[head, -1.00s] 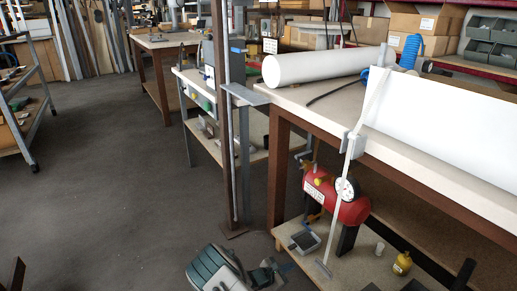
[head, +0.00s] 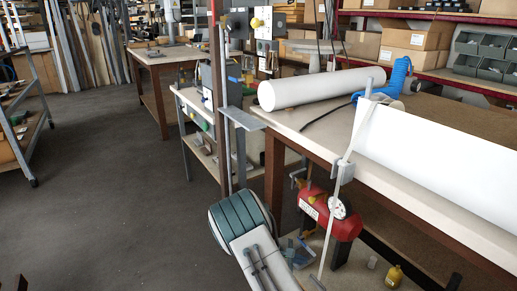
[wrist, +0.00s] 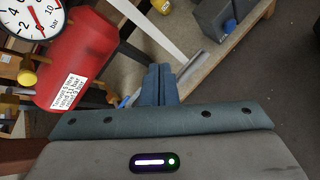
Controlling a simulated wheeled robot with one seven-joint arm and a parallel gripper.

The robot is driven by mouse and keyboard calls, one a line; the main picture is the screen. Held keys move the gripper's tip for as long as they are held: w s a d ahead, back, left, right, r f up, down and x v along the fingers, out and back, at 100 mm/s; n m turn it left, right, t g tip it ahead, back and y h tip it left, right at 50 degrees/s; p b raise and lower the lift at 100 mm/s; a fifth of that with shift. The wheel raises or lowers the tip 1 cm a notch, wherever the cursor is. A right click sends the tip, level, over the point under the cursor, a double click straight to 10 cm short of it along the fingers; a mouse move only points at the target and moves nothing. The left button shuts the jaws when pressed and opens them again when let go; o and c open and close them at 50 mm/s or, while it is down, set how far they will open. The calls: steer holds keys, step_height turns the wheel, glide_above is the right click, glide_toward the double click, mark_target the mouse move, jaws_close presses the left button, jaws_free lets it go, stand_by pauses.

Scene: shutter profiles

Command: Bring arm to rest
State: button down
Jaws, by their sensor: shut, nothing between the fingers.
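My gripper (wrist: 160,85) shows in the wrist view with its two blue-grey fingers together and nothing between them. It points toward the lower shelf beneath the workbench. A red air tank (wrist: 78,62) with a round gauge is on the left of that view, close to my gripper. In the head view, my arm (head: 243,222) rises at the bottom centre, left of the bench. I cannot make out the fingertips there.
A white profile strip (head: 336,210) slants down past the bench edge, in front of the red tank (head: 320,212). A white roll (head: 305,90) lies on the workbench (head: 290,115). A brown bench leg (head: 273,170) stands close to my arm. The floor (head: 110,190) at left is clear.

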steer(key=s+d+r+m+g+y+p, duration=0.1)
steer(key=s+r+m+p, duration=0.15)
steer(key=r, duration=0.55)
steer(key=s+d+r+m+g+y+p, duration=0.1)
steer(key=s+r+m+y+p, duration=0.15)
steer(key=r, duration=0.55)
steer(key=s+r+m+y+p, duration=0.2)
steer(key=s+r+p, duration=0.3)
steer(key=s+r, duration=0.3)
steer(key=s+a+r+m+t+y+p, duration=0.1)
steer(key=s+r+m+y+p, duration=0.2)
steer(key=r, duration=1.3)
steer(key=s+r+m+y+p, duration=0.2)
steer(key=s+r+m+p, duration=0.2)
steer(key=s+r+p, duration=0.4)
steer(key=s+r, duration=0.4)
steer(key=s, duration=0.1)
steer(key=shift+s+a+m+t+p, duration=0.25)
steer(key=shift+s+m+t+p, duration=0.05)
steer(key=shift+p, duration=0.1)
